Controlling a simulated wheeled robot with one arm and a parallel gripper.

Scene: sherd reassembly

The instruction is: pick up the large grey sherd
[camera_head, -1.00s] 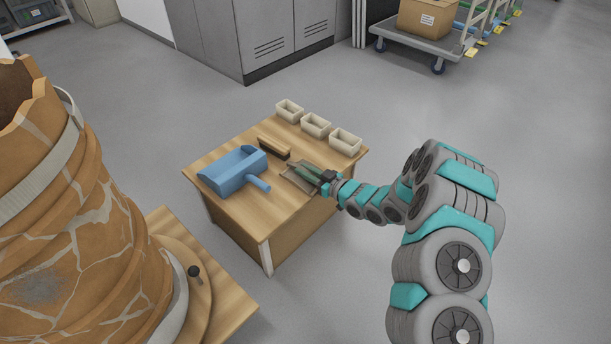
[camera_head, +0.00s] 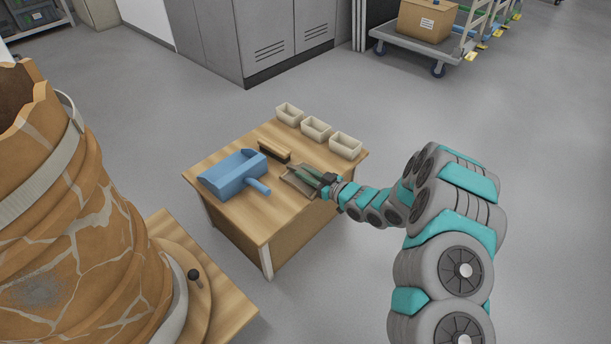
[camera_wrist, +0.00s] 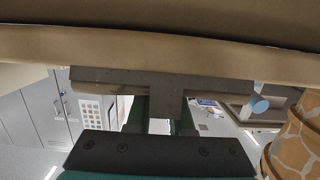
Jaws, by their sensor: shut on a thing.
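The large grey sherd (camera_head: 291,182) is a flat grey-brown piece at the front right of the small wooden table, partly covered by my gripper (camera_head: 306,175). My gripper reaches in from the right with its green fingers low over the table, shut on the sherd. In the wrist view a dark grey piece, which looks like the sherd (camera_wrist: 215,83), spans the middle edge-on, with a narrow part between the two green fingers (camera_wrist: 162,115). I cannot tell whether the sherd touches the tabletop.
The wooden table (camera_head: 265,220) also holds a blue dustpan (camera_head: 233,174), a brush (camera_head: 275,150) and three pale bins (camera_head: 316,128) along its back. A large cracked orange jar (camera_head: 75,230) stands at left on a turntable. Grey cabinets (camera_head: 265,40) and a cart (camera_head: 425,55) are behind.

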